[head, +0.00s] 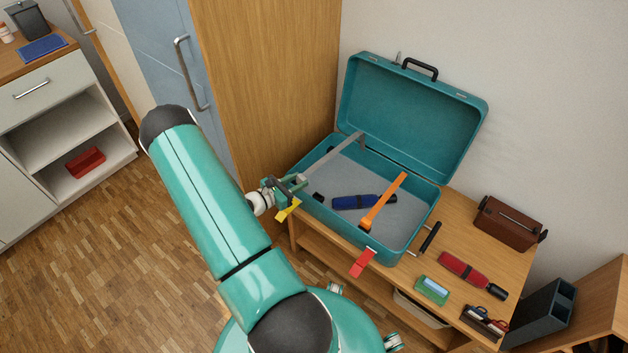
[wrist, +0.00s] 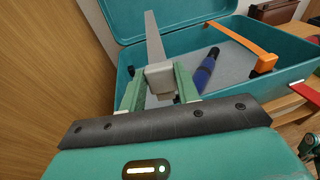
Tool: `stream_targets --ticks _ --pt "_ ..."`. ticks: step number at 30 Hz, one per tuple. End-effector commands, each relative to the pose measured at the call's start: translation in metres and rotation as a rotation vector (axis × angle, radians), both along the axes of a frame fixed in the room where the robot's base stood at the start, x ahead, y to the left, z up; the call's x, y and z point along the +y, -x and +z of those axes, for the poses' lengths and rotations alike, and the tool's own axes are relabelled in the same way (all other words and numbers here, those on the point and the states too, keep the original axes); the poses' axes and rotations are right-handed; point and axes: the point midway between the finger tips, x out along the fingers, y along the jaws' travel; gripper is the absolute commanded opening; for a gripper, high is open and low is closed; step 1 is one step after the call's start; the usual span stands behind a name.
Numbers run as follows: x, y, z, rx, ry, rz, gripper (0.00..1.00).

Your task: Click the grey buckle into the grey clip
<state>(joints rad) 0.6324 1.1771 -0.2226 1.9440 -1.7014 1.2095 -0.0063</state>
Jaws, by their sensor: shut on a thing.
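My gripper (head: 298,184) is at the front left of the open teal case (head: 405,252). Its green fingers, also in the wrist view (wrist: 158,92), are shut on the grey buckle (wrist: 159,76), a block at the end of a grey strap. The grey strap (head: 335,154) runs taut from the back of the case over its inside; it also rises behind the buckle in the wrist view (wrist: 153,38). A yellow tab (head: 287,210) shows at the case's front, just below my gripper. I cannot make out a grey clip; my gripper covers part of the front edge.
An orange strap (head: 386,199) and a dark blue cylinder (head: 352,202) lie in the case. A red tab (head: 362,263) hangs at its front. A red tool (head: 465,269), a green box (head: 432,290) and a brown box (head: 508,223) are on the wooden bench at right.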

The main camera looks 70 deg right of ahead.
Motion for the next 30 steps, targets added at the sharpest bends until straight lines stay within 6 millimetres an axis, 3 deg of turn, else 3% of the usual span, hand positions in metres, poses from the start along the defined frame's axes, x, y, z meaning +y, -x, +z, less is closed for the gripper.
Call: stream_targets --ticks 1,3,7,22,30 --pt "-0.008 0.018 -0.005 0.033 0.032 0.047 0.1" --pt "-0.018 0.035 -0.008 0.055 0.077 0.105 0.1" --pt "-0.028 0.051 -0.01 0.068 0.125 0.163 0.1" --pt "-0.029 0.052 -0.008 0.071 0.136 0.18 0.1" --pt "-0.029 0.053 -0.029 0.071 0.134 0.178 0.1"
